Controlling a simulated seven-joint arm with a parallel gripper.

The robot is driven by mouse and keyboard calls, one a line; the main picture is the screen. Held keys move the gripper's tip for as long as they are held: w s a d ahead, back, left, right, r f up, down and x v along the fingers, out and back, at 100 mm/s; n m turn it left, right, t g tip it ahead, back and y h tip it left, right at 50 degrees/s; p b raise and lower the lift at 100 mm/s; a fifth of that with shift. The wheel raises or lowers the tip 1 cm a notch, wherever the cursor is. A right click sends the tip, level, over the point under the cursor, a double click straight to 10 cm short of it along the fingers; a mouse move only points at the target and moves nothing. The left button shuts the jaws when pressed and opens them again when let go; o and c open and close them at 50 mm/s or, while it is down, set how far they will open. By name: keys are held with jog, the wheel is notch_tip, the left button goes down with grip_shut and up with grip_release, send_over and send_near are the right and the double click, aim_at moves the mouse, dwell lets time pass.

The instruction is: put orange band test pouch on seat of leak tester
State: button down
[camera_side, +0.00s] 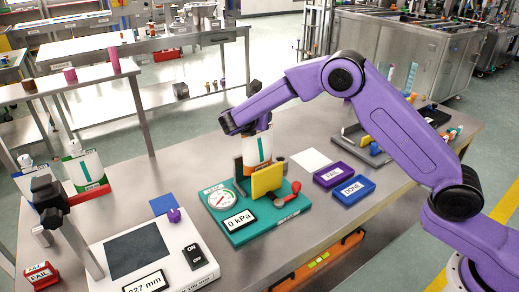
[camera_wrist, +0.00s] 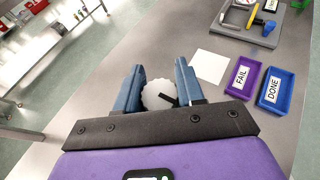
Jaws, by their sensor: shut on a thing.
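My gripper (camera_side: 254,118) is shut on the cap of a white pouch (camera_side: 257,147) with a teal upright stripe. The pouch hangs upright below the fingers, over the leak tester. In the wrist view, the round white cap (camera_wrist: 157,94) sits between the two blue fingers of my gripper (camera_wrist: 158,84). The leak tester (camera_side: 228,232) is a teal base with a dial, a 0 kPa display, a yellow plate (camera_side: 267,181) and a red-knobbed lever. The yellow plate hides the pouch's lower end and the seat, so I cannot tell whether they touch.
Purple FAIL (camera_side: 332,174) and blue DONE (camera_side: 353,190) trays lie right of the tester. A white sheet (camera_side: 311,159) lies behind them. A white measuring device (camera_side: 150,256) with an upright post stands at front left. Other capped pouches (camera_side: 84,168) stand at far left.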

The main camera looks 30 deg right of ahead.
aim_at(260, 134)
jog(key=shift+f, duration=3.2)
jog(key=c, duration=0.7)
grip_release()
jog(key=v, duration=1.2)
jog(key=shift+s, duration=0.1)
